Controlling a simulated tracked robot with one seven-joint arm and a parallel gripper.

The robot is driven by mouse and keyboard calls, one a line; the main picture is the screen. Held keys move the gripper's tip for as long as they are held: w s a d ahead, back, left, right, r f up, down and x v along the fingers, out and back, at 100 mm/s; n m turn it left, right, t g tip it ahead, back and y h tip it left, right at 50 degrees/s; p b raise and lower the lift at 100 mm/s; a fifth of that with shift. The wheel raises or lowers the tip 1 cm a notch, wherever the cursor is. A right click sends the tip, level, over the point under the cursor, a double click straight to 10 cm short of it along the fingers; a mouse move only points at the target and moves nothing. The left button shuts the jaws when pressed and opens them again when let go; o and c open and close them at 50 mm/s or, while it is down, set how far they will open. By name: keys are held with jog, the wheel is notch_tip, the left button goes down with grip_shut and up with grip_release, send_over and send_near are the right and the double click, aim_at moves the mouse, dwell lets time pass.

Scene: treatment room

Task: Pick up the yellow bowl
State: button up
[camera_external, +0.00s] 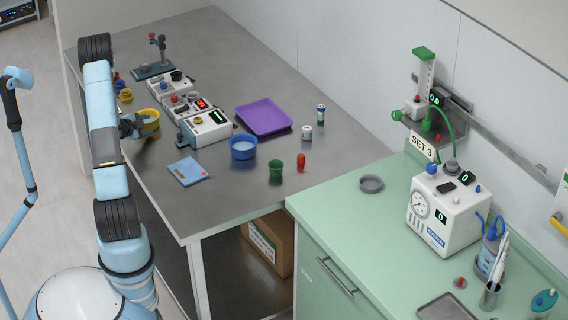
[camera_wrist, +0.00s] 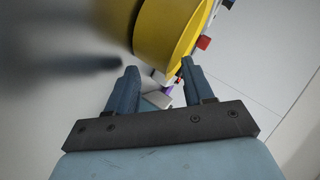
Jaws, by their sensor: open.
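The yellow bowl (camera_external: 151,121) stands near the left edge of the grey table in the external view, partly covered by my gripper (camera_external: 134,126). In the wrist view the yellow bowl (camera_wrist: 170,30) fills the top middle, cut off by the frame edge and seen at a steep tilt. My gripper (camera_wrist: 158,67) has its two dark fingers apart with nothing held between them. The bowl's wall appears just beyond the fingertips. I cannot tell whether a finger touches it.
White devices (camera_external: 206,126) stand right of the bowl, with a smaller yellow item (camera_external: 125,95) behind it. The table's front is bare.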

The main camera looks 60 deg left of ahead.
grip_shut()
dwell(0.5)
